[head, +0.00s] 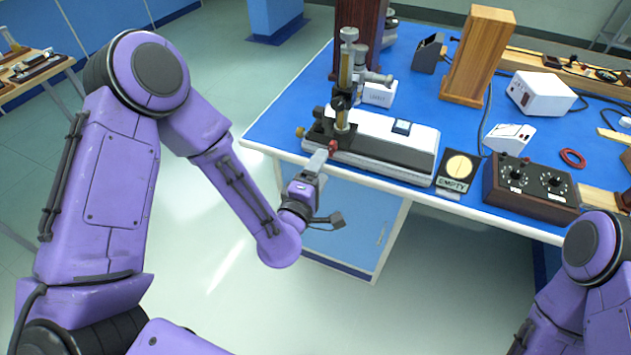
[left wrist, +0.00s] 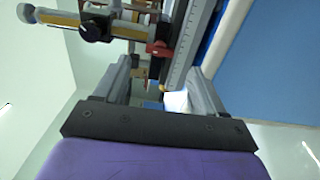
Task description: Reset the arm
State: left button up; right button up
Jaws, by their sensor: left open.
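My left arm comes in from the left of the head view and bends up toward the front edge of the blue bench. Its left gripper (head: 318,163) is beside the left end of the spectrometer bench instrument (head: 385,160). In the left wrist view the two fingers of the left gripper (left wrist: 160,85) stand wide apart with nothing held between them. The instrument's rail and red knob (left wrist: 158,50) show beyond the fingers, and its brass tube (left wrist: 60,17) is at upper left. Part of my right arm is at the lower right of the head view; its gripper is not visible.
The blue table (head: 275,130) carries a card marked EMPTY (head: 459,168), a dark control box with knobs (head: 530,188), a white box (head: 541,93) and a wooden block (head: 478,55). A blue cabinet (head: 345,235) stands below. Open floor lies to the left.

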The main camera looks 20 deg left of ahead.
pick_arm(q)
jog(key=shift+s+b, duration=0.3)
jog(key=shift+s, duration=1.5)
jog(key=s+a+f+m+g+y, duration=0.15)
jog(key=s+f+m+g, duration=0.25)
jog(key=f, duration=0.4)
jog(key=s+a+f+m+g, duration=0.3)
jog(key=s+f+m+g, duration=0.15)
jog(key=f, duration=0.45)
jog(key=s+a+f+m+g+y, duration=0.1)
jog(key=s+a+f+g, duration=0.2)
jog(key=s, duration=0.5)
jog(key=s+a+f+m+g+y, duration=0.1)
jog(key=s+a+f+g, duration=0.2)
jog(key=s+a+f, duration=0.2)
jog(key=s+f, duration=0.2)
jog(key=s, duration=0.2)
jog(key=shift+s+a+f, duration=0.15)
jog(key=shift+a+f, duration=0.2)
jog(key=shift+f, duration=0.05)
